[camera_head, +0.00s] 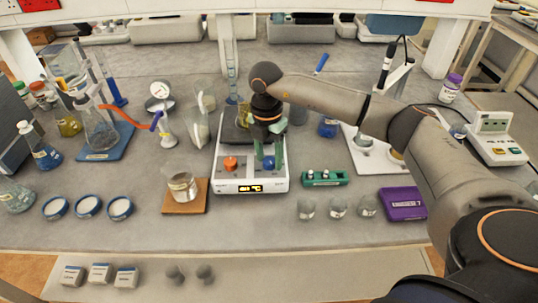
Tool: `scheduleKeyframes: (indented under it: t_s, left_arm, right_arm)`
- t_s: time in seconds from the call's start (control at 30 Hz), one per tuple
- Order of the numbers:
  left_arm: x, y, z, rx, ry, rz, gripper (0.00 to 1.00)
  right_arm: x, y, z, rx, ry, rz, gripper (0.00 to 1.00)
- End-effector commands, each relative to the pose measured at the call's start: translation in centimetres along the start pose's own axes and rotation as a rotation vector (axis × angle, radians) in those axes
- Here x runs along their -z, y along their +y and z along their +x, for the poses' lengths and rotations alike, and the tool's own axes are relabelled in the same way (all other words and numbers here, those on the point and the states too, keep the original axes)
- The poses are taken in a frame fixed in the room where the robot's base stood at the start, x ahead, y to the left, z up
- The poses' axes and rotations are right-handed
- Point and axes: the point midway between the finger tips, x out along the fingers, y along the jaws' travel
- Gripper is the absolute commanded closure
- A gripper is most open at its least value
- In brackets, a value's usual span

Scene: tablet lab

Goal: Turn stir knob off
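A white hotplate stirrer (225,183) stands in the middle of the bench, with a lit display on its front. It has an orange knob (230,163) on the left and a blue knob (268,162) on the right. Any markings on the knobs are too small to read. My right gripper (268,160) reaches down over the plate from the right, its green fingers apart on either side of the blue knob. I cannot tell whether the fingers touch it. My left gripper is not in view.
A beaker (183,187) on a brown mat (185,209) stands left of the stirrer. A green rack (325,179) and a purple box (402,204) lie to the right. Flasks and a blue tray (107,150) crowd the left. The bench front is mostly clear.

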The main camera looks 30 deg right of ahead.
Motion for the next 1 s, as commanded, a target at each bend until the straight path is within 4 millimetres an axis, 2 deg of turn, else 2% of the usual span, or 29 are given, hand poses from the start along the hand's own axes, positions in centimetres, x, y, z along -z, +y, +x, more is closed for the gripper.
scheduleKeyframes:
  t_s: [0.07, 0.47, 0.77, 1.0]
  left_arm:
    - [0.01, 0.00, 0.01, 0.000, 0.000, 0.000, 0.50]
    - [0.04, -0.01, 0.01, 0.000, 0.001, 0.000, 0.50]
    - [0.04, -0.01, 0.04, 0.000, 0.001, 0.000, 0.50]
    - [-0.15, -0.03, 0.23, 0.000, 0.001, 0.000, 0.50]
  right_arm:
    - [0.02, 0.02, -0.03, 0.000, 0.000, 0.000, 0.55]
    - [0.02, 0.02, -0.06, 0.000, 0.000, 0.000, 1.00]
    - [0.01, 0.02, -0.06, -0.001, 0.000, -0.008, 1.00]
    - [0.01, 0.03, -0.03, -0.001, -0.003, -0.084, 1.00]
